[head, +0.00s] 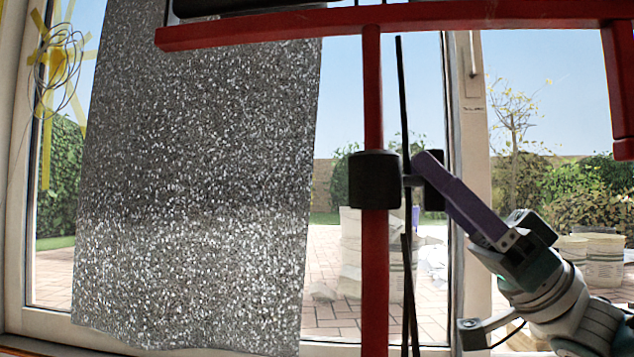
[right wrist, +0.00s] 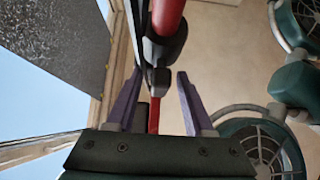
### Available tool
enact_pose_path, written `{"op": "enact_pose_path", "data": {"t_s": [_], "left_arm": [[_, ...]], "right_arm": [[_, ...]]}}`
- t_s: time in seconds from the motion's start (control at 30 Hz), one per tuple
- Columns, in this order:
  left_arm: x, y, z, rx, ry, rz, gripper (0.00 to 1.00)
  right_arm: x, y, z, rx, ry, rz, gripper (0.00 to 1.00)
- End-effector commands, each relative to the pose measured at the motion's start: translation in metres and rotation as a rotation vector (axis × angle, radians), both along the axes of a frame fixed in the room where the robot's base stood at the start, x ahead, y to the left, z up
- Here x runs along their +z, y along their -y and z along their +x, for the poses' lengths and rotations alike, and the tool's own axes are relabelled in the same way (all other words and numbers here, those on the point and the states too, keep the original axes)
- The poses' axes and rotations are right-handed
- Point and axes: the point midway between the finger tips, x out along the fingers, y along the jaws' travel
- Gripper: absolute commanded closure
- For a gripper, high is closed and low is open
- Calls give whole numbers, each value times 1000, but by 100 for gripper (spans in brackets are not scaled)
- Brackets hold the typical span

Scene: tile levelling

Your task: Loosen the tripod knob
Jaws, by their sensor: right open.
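The tripod is a red upright post (head: 375,260) with a black clamp block (head: 375,180) around it, also seen in the right wrist view (right wrist: 168,48). A black knob (head: 434,196) sticks out on the clamp's right side, partly hidden by my finger. My right gripper (head: 426,162) reaches in from the lower right, its purple fingers at the knob. In the right wrist view my right gripper (right wrist: 160,76) is open, one finger on each side of the dark knob (right wrist: 159,80), with gaps visible. My left gripper is not in view.
A red crossbar (head: 270,30) spans the top of the tripod. A thin black rod (head: 402,100) runs beside the post. A large speckled grey panel (head: 195,180) stands to the left before a glass door. White buckets (head: 603,258) stand outside.

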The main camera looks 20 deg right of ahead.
Motion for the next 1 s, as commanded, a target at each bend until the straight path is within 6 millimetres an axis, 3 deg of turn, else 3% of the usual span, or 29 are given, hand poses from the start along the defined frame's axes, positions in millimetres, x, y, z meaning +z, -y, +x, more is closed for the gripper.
{"op": "enact_pose_path", "data": {"t_s": [0.17,0.6,1.0], "left_arm": [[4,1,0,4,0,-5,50],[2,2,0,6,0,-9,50],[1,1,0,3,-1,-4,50]], "right_arm": [[-9,8,-4,-2,-5,1,48],[-65,54,-32,-3,-2,0,48],[-70,60,-37,0,0,0,48]]}}
